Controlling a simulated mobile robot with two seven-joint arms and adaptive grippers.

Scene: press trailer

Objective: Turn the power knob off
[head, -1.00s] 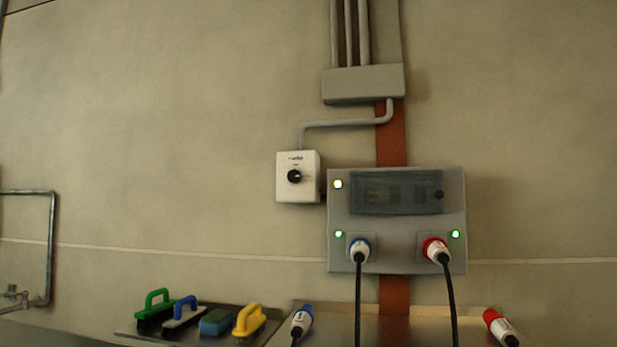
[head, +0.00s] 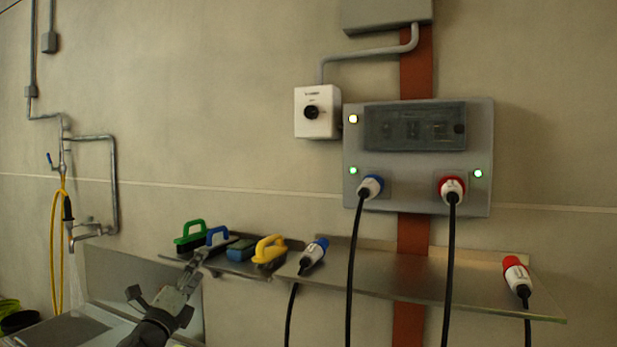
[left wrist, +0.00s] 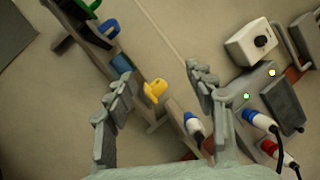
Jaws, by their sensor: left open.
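The power knob (head: 311,112) is a black round knob on a white box (head: 304,129) on the wall, left of the grey socket panel. The knob box also shows at the upper right in the left wrist view (left wrist: 238,47). My left gripper (head: 164,277) is low at the left in the head view, well below and left of the knob. It is open and empty, its two fingers spread in the left wrist view (left wrist: 160,88), and apart from the knob. My right gripper is in neither view.
The grey panel (head: 480,150) has lit lamps, a blue plug (head: 371,186) and a red plug (head: 452,188) with hanging black cables. A sink and tap stand left. The wall around the knob is clear.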

